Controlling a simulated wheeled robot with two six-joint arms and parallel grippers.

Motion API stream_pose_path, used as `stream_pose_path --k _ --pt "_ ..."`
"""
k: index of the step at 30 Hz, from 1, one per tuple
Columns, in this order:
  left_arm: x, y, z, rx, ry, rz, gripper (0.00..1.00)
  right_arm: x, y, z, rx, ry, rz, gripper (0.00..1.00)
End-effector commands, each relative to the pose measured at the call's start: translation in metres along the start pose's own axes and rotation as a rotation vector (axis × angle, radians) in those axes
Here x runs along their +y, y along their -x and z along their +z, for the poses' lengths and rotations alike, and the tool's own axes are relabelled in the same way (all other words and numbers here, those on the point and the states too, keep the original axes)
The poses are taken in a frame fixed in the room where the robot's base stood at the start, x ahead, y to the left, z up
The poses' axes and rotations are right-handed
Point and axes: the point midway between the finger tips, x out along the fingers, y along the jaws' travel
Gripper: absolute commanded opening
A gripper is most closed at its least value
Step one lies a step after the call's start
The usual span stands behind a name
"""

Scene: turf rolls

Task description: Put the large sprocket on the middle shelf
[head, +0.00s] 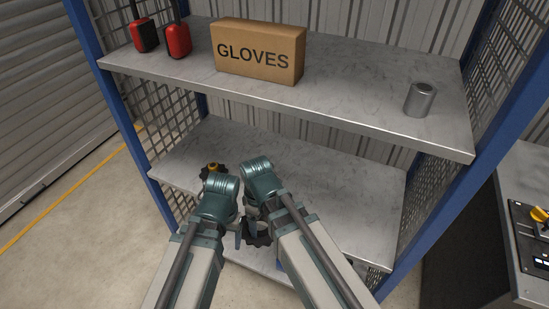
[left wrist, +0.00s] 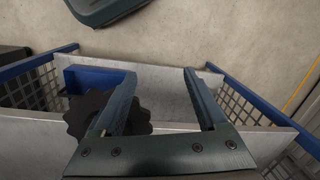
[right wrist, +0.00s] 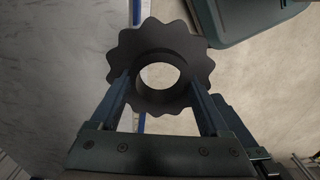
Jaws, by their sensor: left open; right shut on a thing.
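The large sprocket, dark grey and toothed with a round central hole, fills the middle of the right wrist view (right wrist: 185,42). In the head view the sprocket (head: 262,239) is partly hidden by my arms near the front edge of the middle shelf (head: 350,195). I cannot tell whether it touches the shelf. My left gripper (left wrist: 160,75) is open and empty. In the left wrist view the sprocket (left wrist: 82,112) shows behind its left finger.
A small dark thing with a yellow top (head: 213,167) stands on the middle shelf's left part. The shelf's right part is bare. The upper shelf (head: 345,87) holds a gloves box (head: 258,52), red items (head: 177,40) and a metal cylinder (head: 420,99). Blue posts (head: 425,215) flank the shelves.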

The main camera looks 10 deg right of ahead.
Motion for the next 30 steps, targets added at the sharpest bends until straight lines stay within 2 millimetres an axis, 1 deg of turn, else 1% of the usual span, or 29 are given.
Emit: stream_pose_path --k 1,3,9,12,14,24,27,30 --pt "-0.001 0.011 0.001 0.0 0.0 0.0 0.75 -0.001 0.011 -0.002 0.0 0.0 0.0 0.0" --pt "-0.001 0.014 0.001 0.0 0.001 0.0 0.75 -0.001 0.014 -0.003 0.0 0.0 0.0 0.0" --pt "-0.001 0.015 0.001 0.0 0.001 0.001 0.75 -0.002 0.015 -0.004 0.0 -0.001 0.0 0.0" --pt "-0.001 0.014 0.001 0.0 0.001 0.001 0.75 0.005 0.014 -0.002 0.0 -0.004 0.0 0.0" --pt "-0.001 0.013 0.001 0.0 0.001 0.001 0.75 0.014 0.013 0.0 0.0 -0.006 0.0 0.0" --pt "0.0 0.004 0.0 0.0 0.0 0.0 0.75 0.095 0.004 0.024 0.0 -0.007 0.0 0.0" --pt "0.0 0.003 0.0 0.0 0.0 0.0 0.75 0.114 0.003 0.031 0.0 -0.005 0.0 0.0" --pt "0.0 0.002 0.0 0.0 0.0 0.0 0.75 0.128 0.002 0.036 0.0 -0.004 0.0 0.0"
